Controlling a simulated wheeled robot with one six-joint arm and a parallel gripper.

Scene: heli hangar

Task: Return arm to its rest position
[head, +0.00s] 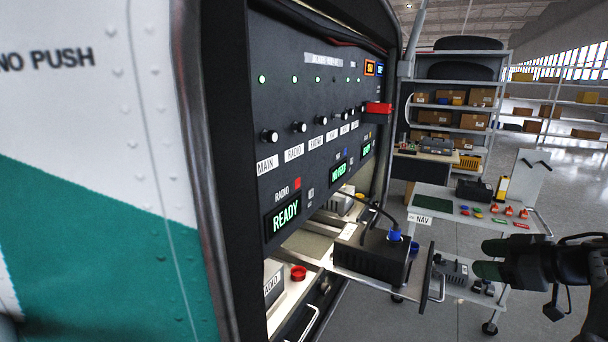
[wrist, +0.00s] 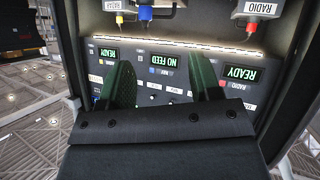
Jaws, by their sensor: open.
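My gripper (head: 484,259) is at the right of the head view, with green-padded fingers pointing left toward the helicopter's equipment bay. In the wrist view my gripper (wrist: 166,86) has its two fingers spread apart with nothing between them. The black panel (head: 325,130) carries a row of knobs and lit displays. One display reads READY (head: 286,214) and another reads NO FEED (head: 339,171). A black box with a blue connector (head: 372,256) sits on a pulled-out tray in front of my fingers, apart from them.
A NAV cart (head: 436,204) with small coloured parts stands behind my gripper. Shelves with cardboard boxes (head: 481,97) stand further back. The white and green fuselage (head: 90,200) fills the left. The tray's handle (head: 441,288) sticks out near my fingers. Open floor (head: 570,170) lies at the right.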

